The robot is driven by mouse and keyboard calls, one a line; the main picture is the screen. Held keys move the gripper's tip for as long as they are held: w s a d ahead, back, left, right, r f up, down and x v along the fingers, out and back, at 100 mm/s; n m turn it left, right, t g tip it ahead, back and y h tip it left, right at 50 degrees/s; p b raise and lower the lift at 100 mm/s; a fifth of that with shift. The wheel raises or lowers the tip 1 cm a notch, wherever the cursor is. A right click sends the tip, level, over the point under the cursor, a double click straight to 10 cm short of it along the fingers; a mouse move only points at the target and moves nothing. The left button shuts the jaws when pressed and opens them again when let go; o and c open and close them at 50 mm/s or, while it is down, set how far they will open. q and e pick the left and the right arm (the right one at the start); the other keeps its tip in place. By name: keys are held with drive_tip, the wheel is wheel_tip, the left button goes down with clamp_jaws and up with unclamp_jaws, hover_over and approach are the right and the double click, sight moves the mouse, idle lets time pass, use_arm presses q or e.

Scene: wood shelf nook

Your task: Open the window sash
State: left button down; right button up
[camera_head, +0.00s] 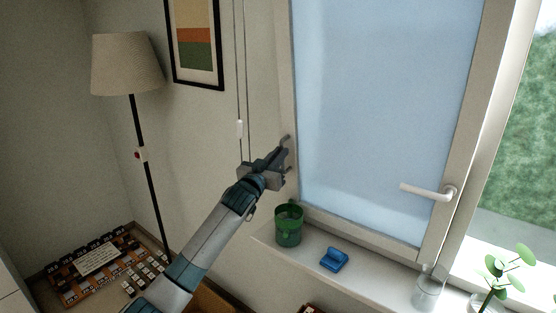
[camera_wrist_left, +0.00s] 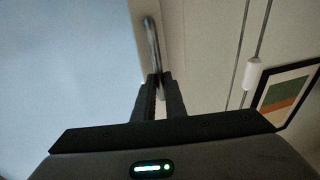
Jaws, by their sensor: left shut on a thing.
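The window sash has a large pale blue pane (camera_head: 385,100) in a light frame, with a white lever handle (camera_head: 428,191) lying roughly level on its right side. A grey metal bar handle (camera_wrist_left: 152,38) sits on the light frame strip beside the pane's left edge; it also shows in the head view (camera_head: 286,140). My left gripper (camera_head: 282,162) is at this bar, and its fingers (camera_wrist_left: 159,84) are shut on it. My right gripper is not in view.
A green cup (camera_head: 289,226), a blue object (camera_head: 333,260), a clear glass (camera_head: 429,288) and a plant (camera_head: 497,275) stand on the sill below the pane. A cord with a white pull (camera_head: 240,129) hangs left of my gripper. A floor lamp (camera_head: 127,65) stands further left.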

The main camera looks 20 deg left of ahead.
use_arm(q)
drive_tip(key=c, duration=1.8)
unclamp_jaws()
drive_tip(key=shift+w, duration=0.1)
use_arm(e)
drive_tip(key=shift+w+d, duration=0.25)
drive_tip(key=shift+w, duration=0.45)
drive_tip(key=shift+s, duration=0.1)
